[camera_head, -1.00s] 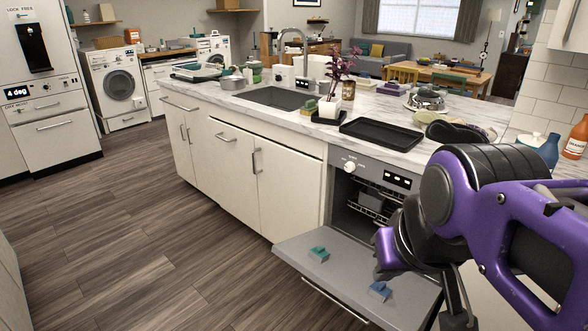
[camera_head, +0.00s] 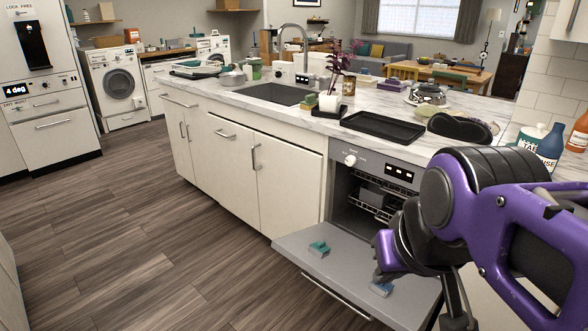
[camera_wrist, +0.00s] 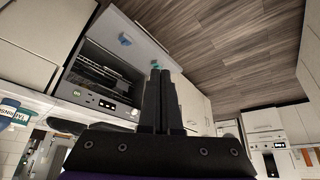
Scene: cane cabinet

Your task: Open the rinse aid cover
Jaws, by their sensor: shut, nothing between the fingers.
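A dishwasher (camera_head: 365,195) stands open under the counter, its grey door (camera_head: 330,272) folded down flat. A small teal piece (camera_head: 318,249) and a small blue piece (camera_head: 381,289) sit on the door's inner face. I cannot tell which is the rinse aid cover. My gripper (camera_head: 383,277) is above the door, close to the blue piece in the head view and partly covering it. In the wrist view my gripper (camera_wrist: 160,72) is shut and empty; the teal piece (camera_wrist: 155,67) shows just past its fingertips, mostly hidden. The blue piece (camera_wrist: 124,39) is to their left. Contact cannot be told.
A pull-out rack (camera_head: 372,202) is inside the dishwasher. The marble counter above holds a black tray (camera_head: 382,127), a plant and bottles at the right. White cabinets (camera_head: 235,165) stand left of the door. The wooden floor (camera_head: 130,240) is clear.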

